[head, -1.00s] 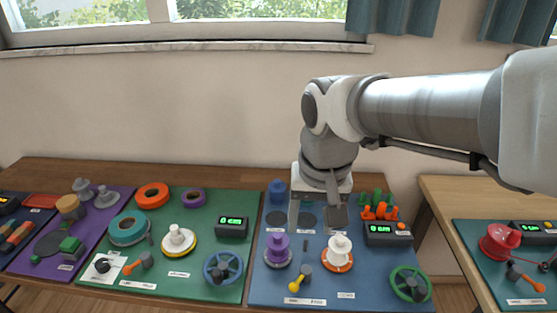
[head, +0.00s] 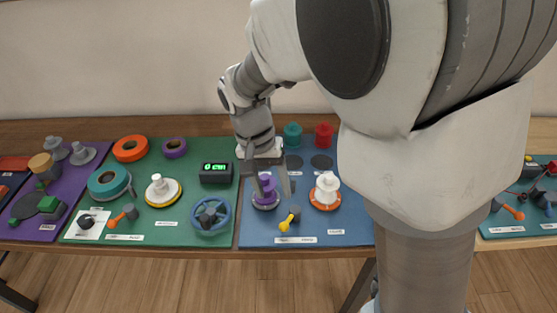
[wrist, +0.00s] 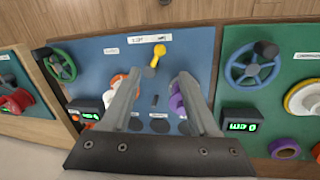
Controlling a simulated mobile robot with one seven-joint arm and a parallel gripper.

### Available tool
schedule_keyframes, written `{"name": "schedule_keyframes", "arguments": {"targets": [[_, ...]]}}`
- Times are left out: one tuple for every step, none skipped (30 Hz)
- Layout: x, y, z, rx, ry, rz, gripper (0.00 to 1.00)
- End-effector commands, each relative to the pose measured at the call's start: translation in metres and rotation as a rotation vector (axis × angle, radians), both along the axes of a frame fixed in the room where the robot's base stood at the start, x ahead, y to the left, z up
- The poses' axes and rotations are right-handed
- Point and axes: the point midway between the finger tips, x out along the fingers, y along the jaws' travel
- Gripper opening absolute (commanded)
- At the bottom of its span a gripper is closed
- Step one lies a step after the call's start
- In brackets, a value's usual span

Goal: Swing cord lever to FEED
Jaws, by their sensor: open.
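The lever with a yellow handle (head: 285,226) stands on a grey pivot near the front of the blue board (head: 260,233). Its handle points toward the front left. In the wrist view the yellow handle (wrist: 158,50) shows beyond the fingertips, about midway between them. My gripper (head: 271,190) is open and empty, behind the lever and above the board, near the purple spool (head: 265,188). In the wrist view the fingers of my gripper (wrist: 158,76) are spread wide. Labels in front of the lever are too small to read.
A white spool with an orange base (head: 326,188) stands right of the lever. In the wrist view, my fingers partly cover both spools. A blue handwheel (head: 210,215) is on the green board to the left. My arm hides the blue board's right part.

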Motion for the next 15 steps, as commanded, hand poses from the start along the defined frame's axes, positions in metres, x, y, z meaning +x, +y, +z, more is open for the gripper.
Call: {"name": "schedule_keyframes", "arguments": {"targets": [[-0.001,-0.003,-0.015,-0.002,0.004,-0.001,0.6],[-0.002,-0.004,-0.022,-0.002,0.004,-0.001,0.6],[-0.002,-0.006,-0.03,-0.003,0.005,-0.001,0.6],[-0.002,-0.007,-0.037,-0.001,0.003,-0.001,0.6],[-0.003,-0.008,-0.043,-0.002,0.004,-0.001,0.6],[-0.003,-0.01,-0.052,-0.002,0.005,-0.001,0.6],[-0.003,-0.011,-0.058,-0.002,0.005,-0.001,0.6],[-0.004,-0.012,-0.064,-0.001,0.003,-0.002,0.6],[-0.004,-0.014,-0.073,-0.001,0.003,-0.002,0.6],[-0.004,-0.015,-0.079,-0.002,0.004,-0.002,0.6],[-0.004,-0.016,-0.084,-0.001,0.003,-0.001,0.6],[-0.005,-0.017,-0.091,-0.001,0.003,-0.001,0.6],[-0.005,-0.018,-0.095,-0.001,0.002,0.0,0.6],[-0.005,-0.019,-0.099,0.0,0.002,0.001,0.6],[-0.005,-0.02,-0.104,0.0,0.002,0.001,0.6]]}}
